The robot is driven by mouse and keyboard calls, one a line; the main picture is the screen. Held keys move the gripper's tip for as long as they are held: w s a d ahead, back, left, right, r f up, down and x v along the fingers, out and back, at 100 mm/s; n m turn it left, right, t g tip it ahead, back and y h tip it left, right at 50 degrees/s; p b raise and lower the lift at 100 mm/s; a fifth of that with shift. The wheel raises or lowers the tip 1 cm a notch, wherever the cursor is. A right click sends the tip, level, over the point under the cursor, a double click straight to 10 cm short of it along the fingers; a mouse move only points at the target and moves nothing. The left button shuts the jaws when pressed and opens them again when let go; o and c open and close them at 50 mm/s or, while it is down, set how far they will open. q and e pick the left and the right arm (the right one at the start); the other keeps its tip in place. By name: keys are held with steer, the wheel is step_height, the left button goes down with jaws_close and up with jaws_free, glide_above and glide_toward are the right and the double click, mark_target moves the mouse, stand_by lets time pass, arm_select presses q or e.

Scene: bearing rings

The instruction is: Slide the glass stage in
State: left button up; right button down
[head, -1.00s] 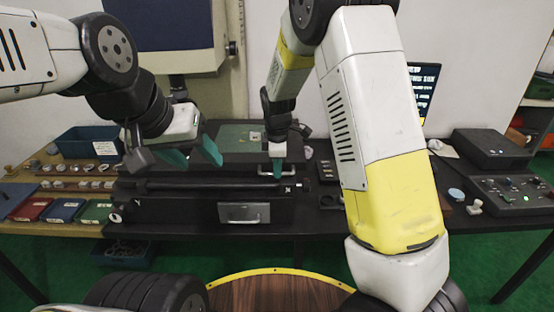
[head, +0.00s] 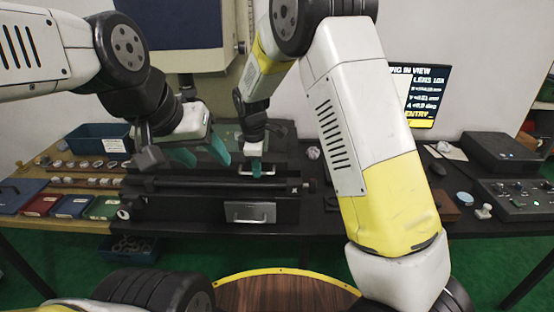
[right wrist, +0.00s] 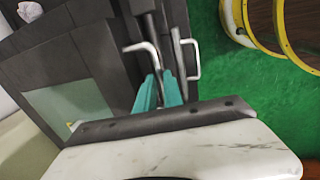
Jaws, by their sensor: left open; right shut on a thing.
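The glass stage shows as a dark frame with a pale green glass pane (right wrist: 70,106) in the right wrist view. In the head view it lies at the back of the black bench fixture, partly hidden by my arms. My right gripper (head: 256,169) is at the fixture's front, above the drawer handle. In the right wrist view its teal fingers (right wrist: 160,92) are shut on a bent metal handle (right wrist: 148,48) at the stage's front edge; the grip itself is partly hidden. My left gripper (head: 201,153) is open and empty, above the fixture's left part.
A lower drawer handle (head: 250,212) sits on the fixture's front; it also shows in the right wrist view (right wrist: 196,58). A blue bin (head: 103,140) and small coloured trays (head: 72,206) stand left. A control box (head: 515,196) and monitor (head: 425,95) are right.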

steer(key=a, duration=1.6)
steer(key=shift+r, duration=0.1)
steer(key=c, duration=1.5)
jaws_free()
steer(key=shift+s+r, duration=0.25)
steer(key=shift+r, duration=1)
steer(key=shift+s+r, duration=0.2)
steer(key=shift+r, duration=1.1)
steer(key=shift+s+r, duration=0.25)
steer(key=shift+r, duration=1)
